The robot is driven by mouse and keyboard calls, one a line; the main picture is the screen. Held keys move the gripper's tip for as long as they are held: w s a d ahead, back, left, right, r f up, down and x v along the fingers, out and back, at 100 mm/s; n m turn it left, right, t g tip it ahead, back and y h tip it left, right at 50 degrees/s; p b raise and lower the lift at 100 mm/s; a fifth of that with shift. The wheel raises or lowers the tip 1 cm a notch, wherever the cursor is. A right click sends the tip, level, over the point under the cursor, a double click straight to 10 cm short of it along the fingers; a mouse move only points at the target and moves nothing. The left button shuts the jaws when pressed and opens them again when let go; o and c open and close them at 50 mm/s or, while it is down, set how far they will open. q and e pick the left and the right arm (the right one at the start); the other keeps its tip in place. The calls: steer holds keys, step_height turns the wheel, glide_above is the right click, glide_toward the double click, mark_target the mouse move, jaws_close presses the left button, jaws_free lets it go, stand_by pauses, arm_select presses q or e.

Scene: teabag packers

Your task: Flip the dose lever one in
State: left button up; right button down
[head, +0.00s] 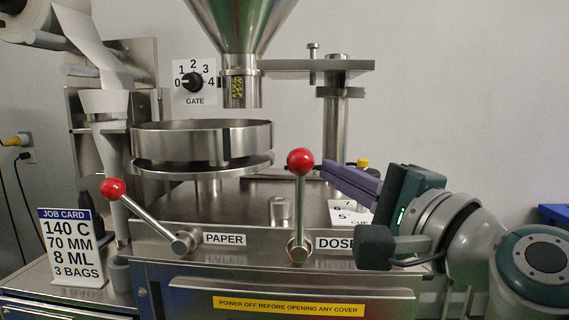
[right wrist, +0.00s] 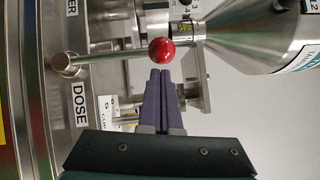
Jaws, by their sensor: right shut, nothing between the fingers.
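The dose lever (head: 300,205) is a metal rod with a red ball knob on the machine's front, beside the DOSE label (head: 334,244). It stands close to upright. In the right wrist view the lever's knob (right wrist: 162,50) is just beyond my fingertips. My right gripper (head: 326,172) comes in from the right with its purple fingers shut and empty, just right of the knob. In the right wrist view the closed fingers (right wrist: 161,74) point at the knob; a small gap seems to show, but contact is hard to judge. My left gripper is not in view.
The paper lever (head: 142,217) leans up-left beside its PAPER label (head: 224,239). A round steel pan (head: 202,137) and a hopper (head: 240,28) stand behind the levers. A gate dial (head: 192,82) is at the back. A job card (head: 73,248) stands at left.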

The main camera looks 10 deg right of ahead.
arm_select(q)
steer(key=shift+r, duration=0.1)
arm_select(e)
steer(key=shift+w+a, duration=0.1)
steer(key=shift+a, duration=0.1)
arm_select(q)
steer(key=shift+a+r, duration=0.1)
arm_select(e)
steer(key=shift+r, duration=0.1)
